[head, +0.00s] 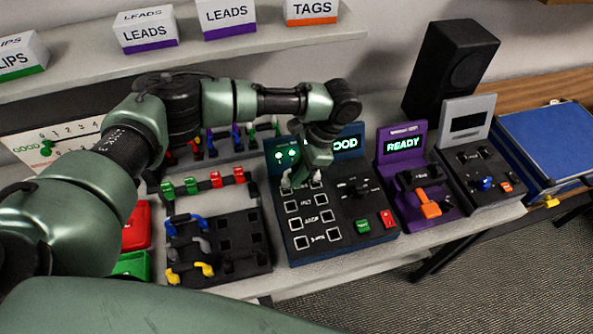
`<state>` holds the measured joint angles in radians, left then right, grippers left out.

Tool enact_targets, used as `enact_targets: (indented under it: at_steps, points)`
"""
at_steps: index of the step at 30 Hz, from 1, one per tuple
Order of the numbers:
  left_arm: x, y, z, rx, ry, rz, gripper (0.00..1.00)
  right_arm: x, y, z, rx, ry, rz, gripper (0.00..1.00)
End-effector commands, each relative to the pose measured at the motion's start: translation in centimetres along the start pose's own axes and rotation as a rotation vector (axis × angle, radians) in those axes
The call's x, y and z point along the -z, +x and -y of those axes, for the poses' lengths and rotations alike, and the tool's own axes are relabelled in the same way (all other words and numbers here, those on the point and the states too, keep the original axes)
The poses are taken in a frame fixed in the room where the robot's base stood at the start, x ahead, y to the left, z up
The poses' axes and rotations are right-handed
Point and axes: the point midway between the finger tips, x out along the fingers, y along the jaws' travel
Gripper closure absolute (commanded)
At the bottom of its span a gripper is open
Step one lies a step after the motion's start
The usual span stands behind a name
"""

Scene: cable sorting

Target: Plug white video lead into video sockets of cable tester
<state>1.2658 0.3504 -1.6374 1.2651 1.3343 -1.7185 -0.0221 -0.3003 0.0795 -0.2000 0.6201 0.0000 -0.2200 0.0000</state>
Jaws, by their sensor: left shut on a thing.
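The cable tester (377,222) is a dark blue box with a lit screen, part of which reads "OOD", beside a lit face-like display. Rows of square white-rimmed sockets (293,206) run down its left half. The white video lead (287,179) shows as small white ends at the top socket row, one left and one right. My left gripper (303,178) reaches down over that row and is shut on the lead, hiding its middle. I cannot tell whether the ends are fully seated. My right gripper is not in view.
Left of the tester stand a black lead holder (238,243) with blue, grey and yellow leads and a rack of green and red leads (205,184). Red (136,228) and green bins are further left. A purple "READY" device (402,145) and black speaker (449,68) stand right.

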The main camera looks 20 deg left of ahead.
Motion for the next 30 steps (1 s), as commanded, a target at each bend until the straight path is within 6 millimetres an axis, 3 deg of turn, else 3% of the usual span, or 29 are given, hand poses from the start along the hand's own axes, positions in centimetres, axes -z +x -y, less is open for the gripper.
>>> enact_targets:
  at_steps: [30]
  points:
    - [0.26, 0.59, -0.02, 0.001, 0.001, 0.0, 1.0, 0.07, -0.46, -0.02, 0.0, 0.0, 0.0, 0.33]
